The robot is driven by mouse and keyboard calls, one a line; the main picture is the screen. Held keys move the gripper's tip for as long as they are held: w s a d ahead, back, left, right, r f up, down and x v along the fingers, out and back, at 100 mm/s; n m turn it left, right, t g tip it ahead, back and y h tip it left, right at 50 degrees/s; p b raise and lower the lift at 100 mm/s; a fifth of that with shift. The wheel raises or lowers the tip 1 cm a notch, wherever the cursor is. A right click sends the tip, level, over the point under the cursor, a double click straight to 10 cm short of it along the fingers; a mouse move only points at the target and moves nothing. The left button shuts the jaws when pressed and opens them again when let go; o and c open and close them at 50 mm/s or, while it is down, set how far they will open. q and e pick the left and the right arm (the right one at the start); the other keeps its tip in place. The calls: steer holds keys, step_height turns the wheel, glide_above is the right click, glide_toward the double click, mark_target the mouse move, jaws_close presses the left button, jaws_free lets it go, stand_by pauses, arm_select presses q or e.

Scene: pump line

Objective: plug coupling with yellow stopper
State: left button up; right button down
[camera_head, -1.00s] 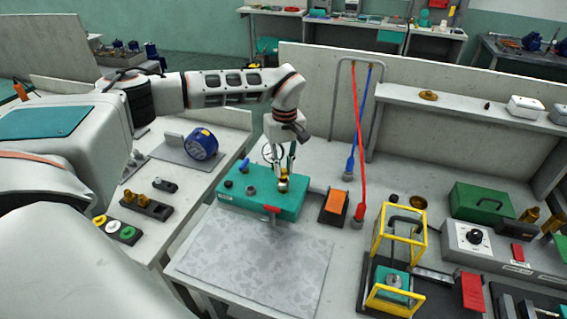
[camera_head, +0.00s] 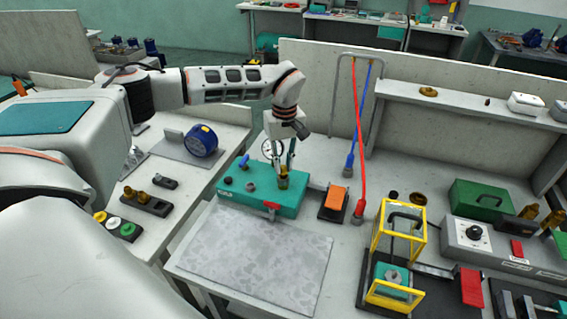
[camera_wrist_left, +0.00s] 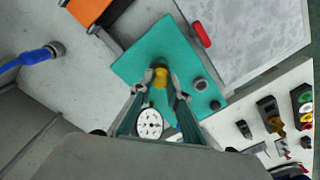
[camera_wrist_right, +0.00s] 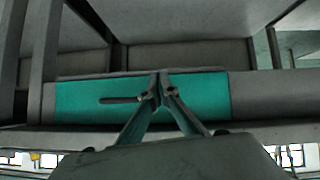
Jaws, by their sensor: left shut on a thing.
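In the left wrist view this piece (camera_wrist_left: 160,76) sits between the fingertips, over the block's surface. Whether it is the stopper or the coupling, and how deep it sits, I cannot tell. A yellow ring-shaped stopper (camera_head: 99,217) lies in a dark rack at the left. My right gripper (camera_wrist_right: 159,92) looks shut and empty below a bench edge; it is not in the head view.
Blue knob (camera_head: 244,161), round gauge (camera_head: 272,148) and red lever (camera_head: 272,206) crowd the block. A red hose (camera_head: 358,140) and blue hose (camera_head: 362,115) hang behind it. An orange pad (camera_head: 336,197) and yellow frame (camera_head: 399,232) stand right. The grey mat (camera_head: 255,255) is bare.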

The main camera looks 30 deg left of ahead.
arm_select(q)
steer(key=shift+f, duration=0.9)
stand_by(1.3)
steer(key=o, duration=1.1)
steer(key=shift+o, duration=0.2)
steer(key=shift+r, duration=3.5)
steer(key=shift+s, duration=0.1)
